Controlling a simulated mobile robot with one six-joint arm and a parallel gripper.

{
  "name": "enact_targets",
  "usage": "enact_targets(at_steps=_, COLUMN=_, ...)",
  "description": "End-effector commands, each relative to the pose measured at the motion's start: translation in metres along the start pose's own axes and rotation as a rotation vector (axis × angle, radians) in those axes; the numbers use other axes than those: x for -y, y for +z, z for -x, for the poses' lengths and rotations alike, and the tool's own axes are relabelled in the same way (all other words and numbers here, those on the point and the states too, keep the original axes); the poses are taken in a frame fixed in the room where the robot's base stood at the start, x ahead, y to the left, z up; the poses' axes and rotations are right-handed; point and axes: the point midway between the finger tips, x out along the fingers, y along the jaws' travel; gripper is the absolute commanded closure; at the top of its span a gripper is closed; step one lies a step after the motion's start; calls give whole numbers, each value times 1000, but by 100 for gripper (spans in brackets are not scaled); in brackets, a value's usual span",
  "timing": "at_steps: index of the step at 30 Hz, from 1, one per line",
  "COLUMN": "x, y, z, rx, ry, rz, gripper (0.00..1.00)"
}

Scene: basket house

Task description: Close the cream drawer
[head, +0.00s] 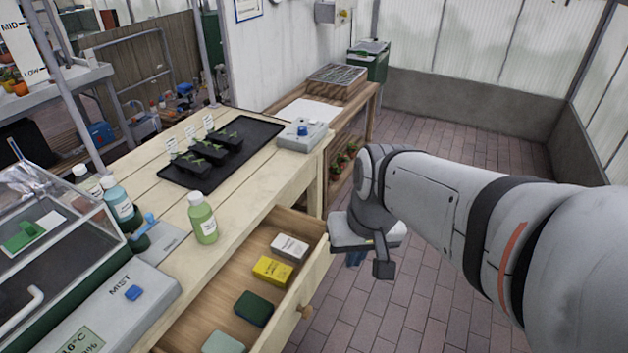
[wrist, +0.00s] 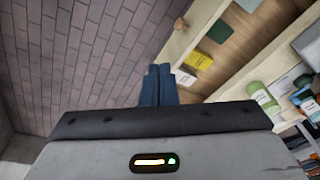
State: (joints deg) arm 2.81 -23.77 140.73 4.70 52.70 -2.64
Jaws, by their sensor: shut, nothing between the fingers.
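The cream drawer (head: 302,290) is pulled out from under the wooden workbench. Its front panel and round wooden knob (head: 306,311) face the open floor. Inside lie a white box, a yellow box (head: 272,270), a dark green block and a pale green block. My gripper (head: 355,259) is outside the drawer, by the far end of its front panel, mostly hidden behind my wrist. In the wrist view, its blue fingers (wrist: 158,84) are together and empty, near the drawer front (wrist: 188,32). The knob also shows there (wrist: 181,24). I cannot tell whether the fingers touch the drawer.
The bench top (head: 262,196) holds a black seedling tray (head: 257,137), a green bottle (head: 203,220), a grey device with a blue knob (head: 302,135), and a mist unit (head: 112,310). A lower wooden bench stands beyond. The brick floor (head: 455,285) to the right is clear.

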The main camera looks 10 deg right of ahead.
Motion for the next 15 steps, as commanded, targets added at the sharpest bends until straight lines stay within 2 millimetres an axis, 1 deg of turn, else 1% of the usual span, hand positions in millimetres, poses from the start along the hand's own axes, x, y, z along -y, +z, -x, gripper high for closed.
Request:
enact_targets(at_steps=1, x=-4, y=-5, z=-30, rx=24, ry=-33, rz=-43, gripper=100)
enact_targets(at_steps=5, x=-19, y=-33, z=-83, rx=69, ry=-160, rz=-178, gripper=100)
enact_targets(at_steps=6, x=-26, y=-43, z=-100, rx=76, ry=-207, rz=-223, gripper=100)
enact_targets(at_steps=8, x=-38, y=-60, z=-124, rx=77, ry=-277, rz=-288, gripper=100)
enact_targets(at_steps=9, x=-48, y=-71, z=-140, rx=75, ry=-324, rz=-330, gripper=100)
enact_targets(at_steps=11, x=-64, y=-87, z=-163, rx=60, ry=-393, rz=-391, gripper=100)
enact_targets(at_steps=12, x=-76, y=-98, z=-178, rx=47, ry=-438, rz=-429, gripper=100)
enact_targets(at_steps=15, x=-107, y=-120, z=-208, rx=4, ry=-534, rz=-513, gripper=100)
